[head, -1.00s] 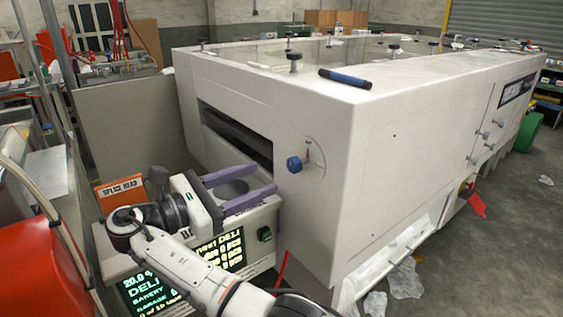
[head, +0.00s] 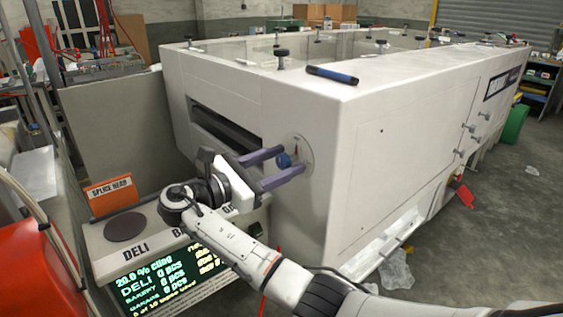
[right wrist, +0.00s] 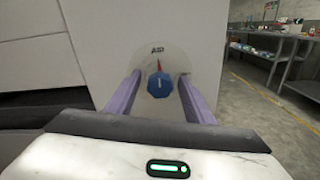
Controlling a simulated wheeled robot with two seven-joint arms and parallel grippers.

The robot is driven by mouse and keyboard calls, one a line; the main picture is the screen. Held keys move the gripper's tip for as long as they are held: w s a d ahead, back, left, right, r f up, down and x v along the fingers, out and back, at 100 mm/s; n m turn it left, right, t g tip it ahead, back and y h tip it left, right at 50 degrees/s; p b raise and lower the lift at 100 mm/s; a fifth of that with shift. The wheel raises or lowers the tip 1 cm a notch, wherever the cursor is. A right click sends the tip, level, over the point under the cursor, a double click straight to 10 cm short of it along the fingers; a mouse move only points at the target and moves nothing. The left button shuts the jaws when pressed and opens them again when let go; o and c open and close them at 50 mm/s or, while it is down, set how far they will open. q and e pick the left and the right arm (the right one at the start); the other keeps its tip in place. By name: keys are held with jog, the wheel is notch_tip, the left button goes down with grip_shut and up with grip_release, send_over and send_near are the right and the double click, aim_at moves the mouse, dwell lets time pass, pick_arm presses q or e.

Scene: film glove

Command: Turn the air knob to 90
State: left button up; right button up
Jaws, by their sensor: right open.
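The blue air knob (head: 284,160) sits on a round pale dial on the end face of the big white machine. In the right wrist view the knob (right wrist: 160,84) shows under the word AIR, with a red pointer mark above it. My right gripper (head: 292,160) is open, its two purple fingers reaching toward the dial with the knob between their tips. In the right wrist view a finger stands on each side of the knob, apart from it. I cannot tell how far the tips are from the dial face. My left gripper is not in view.
The white machine (head: 380,170) fills the middle, with a dark slot left of the dial and a blue-and-black tool (head: 332,75) on top. An orange SPLICE HEAD box (head: 110,194) is at left.

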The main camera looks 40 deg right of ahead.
jog(key=c, duration=1)
jog(key=shift+c, duration=0.2)
